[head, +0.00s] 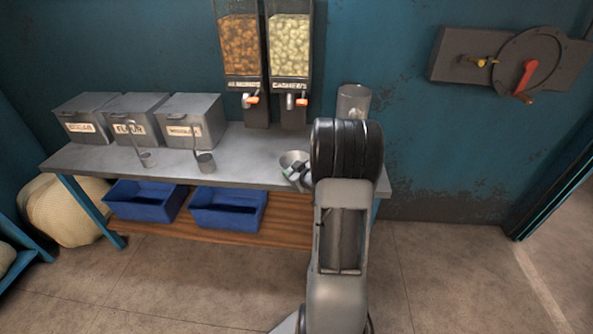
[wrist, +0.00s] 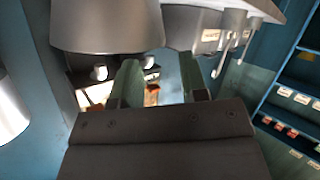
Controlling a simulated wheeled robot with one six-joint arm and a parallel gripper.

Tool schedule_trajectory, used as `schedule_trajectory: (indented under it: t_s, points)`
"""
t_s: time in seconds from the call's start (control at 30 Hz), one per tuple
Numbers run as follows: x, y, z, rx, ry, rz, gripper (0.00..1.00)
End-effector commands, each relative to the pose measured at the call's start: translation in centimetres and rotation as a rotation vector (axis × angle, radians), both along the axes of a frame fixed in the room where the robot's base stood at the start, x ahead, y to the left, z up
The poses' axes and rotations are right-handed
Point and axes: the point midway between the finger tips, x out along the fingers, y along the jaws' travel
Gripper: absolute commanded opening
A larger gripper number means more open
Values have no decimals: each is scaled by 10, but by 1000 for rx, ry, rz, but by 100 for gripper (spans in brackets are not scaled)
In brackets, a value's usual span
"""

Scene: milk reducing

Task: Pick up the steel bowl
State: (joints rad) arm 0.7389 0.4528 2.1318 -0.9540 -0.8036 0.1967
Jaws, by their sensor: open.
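The steel bowl (head: 293,157) stands on the grey table near its right end, partly hidden by my gripper and arm in the head view. In the wrist view, which looks upside down, a large grey rounded thing at the top, likely the bowl (wrist: 105,25), is very close. My gripper (head: 298,172) is at the bowl in the head view. In the wrist view my gripper (wrist: 158,65) has its two greenish fingers apart with nothing held. Contact cannot be told.
A grey cylinder (head: 353,102) stands behind my arm at the table's (head: 250,145) right end. Two nut dispensers (head: 265,50) hang behind the bowl. Labelled bins (head: 135,118) and two small scoops (head: 205,163) are to the left. Blue crates (head: 228,208) sit on the lower shelf.

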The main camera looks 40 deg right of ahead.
Motion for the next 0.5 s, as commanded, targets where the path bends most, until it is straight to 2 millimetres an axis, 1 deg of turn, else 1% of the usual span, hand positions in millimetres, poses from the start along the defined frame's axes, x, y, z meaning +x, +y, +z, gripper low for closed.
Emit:
schedule_trajectory:
  t_s: [0.13, 0.3, 0.4, 0.5]
  points:
    - [10, 0, -4, 0, 1, 2, 40]
    - [34, 0, -11, 0, 0, 2, 40]
    - [43, -1, -15, 0, 1, 2, 40]
    - [49, -2, -17, -1, 1, 0, 40]
